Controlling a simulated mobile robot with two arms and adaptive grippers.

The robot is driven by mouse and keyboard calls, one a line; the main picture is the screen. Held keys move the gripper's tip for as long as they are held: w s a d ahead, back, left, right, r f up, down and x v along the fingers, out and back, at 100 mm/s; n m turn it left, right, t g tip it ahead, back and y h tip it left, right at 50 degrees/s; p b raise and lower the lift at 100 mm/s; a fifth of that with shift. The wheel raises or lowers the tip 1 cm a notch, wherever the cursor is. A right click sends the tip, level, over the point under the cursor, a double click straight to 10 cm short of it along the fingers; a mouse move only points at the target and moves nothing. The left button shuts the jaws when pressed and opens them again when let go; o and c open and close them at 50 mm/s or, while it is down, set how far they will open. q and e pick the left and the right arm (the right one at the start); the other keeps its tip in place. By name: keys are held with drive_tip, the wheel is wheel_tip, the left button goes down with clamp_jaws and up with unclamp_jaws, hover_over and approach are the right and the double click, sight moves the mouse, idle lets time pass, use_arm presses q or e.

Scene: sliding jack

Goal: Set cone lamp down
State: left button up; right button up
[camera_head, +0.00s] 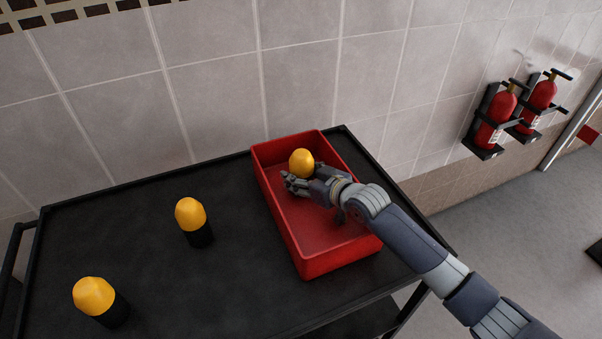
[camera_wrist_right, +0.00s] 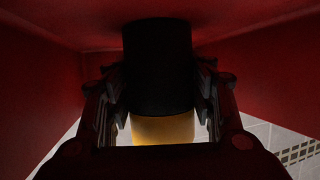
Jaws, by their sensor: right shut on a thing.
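The cone lamp (camera_head: 301,162), with a yellow dome on a black base, stands inside the far end of the red tray (camera_head: 338,262). My right gripper (camera_head: 299,184) reaches into the tray from the right and is shut on it. In the right wrist view, the lamp's black base (camera_wrist_right: 158,65) and part of its yellow top (camera_wrist_right: 163,129) show between the two fingers, with the picture upside down. The base is close to the tray floor; I cannot tell whether it touches. My left gripper is not in view.
Two more yellow-and-black lamps stand on the black cart top, one mid-cart (camera_head: 191,216) and one at the front left (camera_head: 95,297). The tray's near part is empty. A tiled wall (camera_head: 210,90) stands behind the cart (camera_head: 130,240). Two fire extinguishers (camera_head: 495,118) hang at the right.

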sight(309, 178)
drive_tip(key=shift+f, duration=0.15)
drive_tip(key=o, duration=1.1)
drive_tip(key=shift+r, duration=0.3)
drive_tip(key=shift+s+d+f, duration=0.1)
drive_tip(key=shift+s, duration=0.1)
drive_tip(key=shift+s+d+b, duration=0.2)
drive_tip(key=shift+s+b, duration=0.05)
drive_tip(key=shift+b, duration=0.05)
drive_tip(key=b+v, duration=0.1)
drive_tip(key=v, duration=0.4)
drive_tip(key=shift+s+d+b, duration=0.15)
drive_tip(key=shift+b, duration=0.2)
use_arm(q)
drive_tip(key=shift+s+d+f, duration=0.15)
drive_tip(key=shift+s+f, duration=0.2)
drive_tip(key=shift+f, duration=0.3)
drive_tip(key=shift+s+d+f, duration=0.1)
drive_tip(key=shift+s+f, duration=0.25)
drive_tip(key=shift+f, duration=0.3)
use_arm(e)
drive_tip(key=shift+s+d+r, duration=0.25)
drive_tip(key=shift+s+r, duration=0.1)
drive_tip(key=shift+r, duration=0.1)
